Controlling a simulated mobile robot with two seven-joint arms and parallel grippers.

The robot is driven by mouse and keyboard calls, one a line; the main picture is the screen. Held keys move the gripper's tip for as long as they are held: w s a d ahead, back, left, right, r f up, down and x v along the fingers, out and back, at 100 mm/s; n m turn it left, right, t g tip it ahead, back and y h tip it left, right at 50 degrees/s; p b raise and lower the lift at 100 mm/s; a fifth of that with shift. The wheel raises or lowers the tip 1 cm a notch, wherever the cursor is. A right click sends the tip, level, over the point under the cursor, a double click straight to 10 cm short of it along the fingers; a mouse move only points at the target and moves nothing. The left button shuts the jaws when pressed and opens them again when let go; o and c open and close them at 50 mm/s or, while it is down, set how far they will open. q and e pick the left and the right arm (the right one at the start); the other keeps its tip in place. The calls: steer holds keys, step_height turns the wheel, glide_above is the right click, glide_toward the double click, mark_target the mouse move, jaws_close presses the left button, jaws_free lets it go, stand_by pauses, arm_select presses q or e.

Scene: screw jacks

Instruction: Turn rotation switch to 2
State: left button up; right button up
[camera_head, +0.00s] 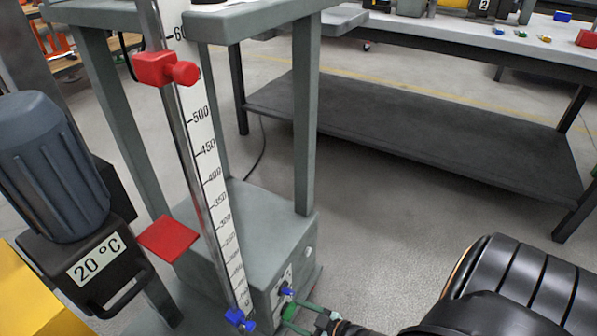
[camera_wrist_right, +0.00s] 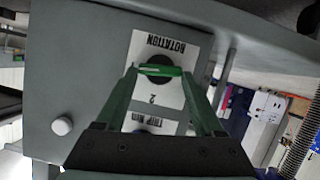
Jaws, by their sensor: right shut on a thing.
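The rotation switch (camera_wrist_right: 158,69) sits on a white label reading ROTATION, upside down in the right wrist view, with a 2 below the switch. A dark round base shows behind a green bar with a short pale mark at its left end. My right gripper (camera_wrist_right: 160,73) has its two green fingers on either side of the switch and is shut on it. In the head view the right gripper (camera_head: 292,309) reaches the panel at the bottom of the grey machine (camera_head: 250,225). The switch's dial is hard to make out there. My left gripper is not in view.
A second label (camera_wrist_right: 158,126), partly hidden, lies beside the first. A pale button (camera_wrist_right: 62,126) is on the same panel. A blue knob (camera_head: 287,291) is near my fingers. A ruler (camera_head: 208,165) with a red clamp (camera_head: 165,69) stands at the machine.

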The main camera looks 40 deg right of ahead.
steer(key=shift+s+a+f+n+h, duration=0.15)
steer(key=shift+n+h, duration=0.25)
steer(key=shift+n, duration=0.3)
steer(key=o, duration=1.4)
steer(key=shift+p+v, duration=2.4)
steer(key=shift+v, duration=3.85)
